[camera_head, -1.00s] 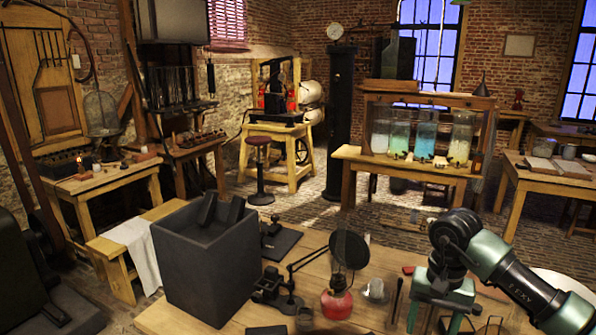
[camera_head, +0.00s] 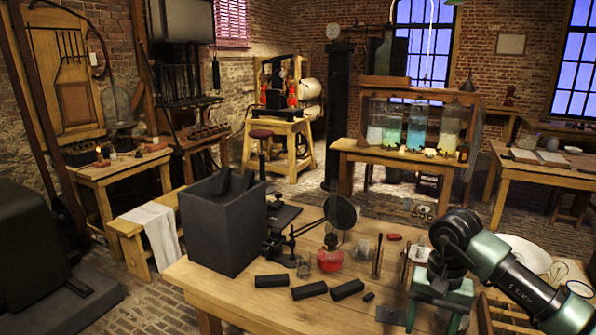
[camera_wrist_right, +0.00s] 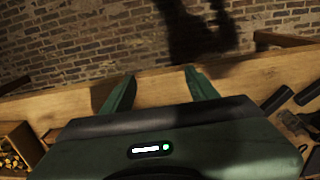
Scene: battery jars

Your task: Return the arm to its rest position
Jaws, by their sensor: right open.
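My right arm comes in from the right in the head view, bent at a dark wrist joint, with its green gripper (camera_head: 432,322) pointing down over the right part of the wooden table (camera_head: 230,294). In the right wrist view, two green fingers stand well apart with nothing between them (camera_wrist_right: 160,88). The fingers are over the plank-like wooden surface, with brick beyond. The lower ends of the fingers are cut off in the head view. My left gripper is not in view.
A dark open box (camera_head: 222,232) with black bars in it stands at the table's left. Several black blocks (camera_head: 309,290) lie along the front. A red-based stand (camera_head: 331,258) and a white dish (camera_head: 523,250) are nearby. Glass jars (camera_head: 417,128) stand on a far table.

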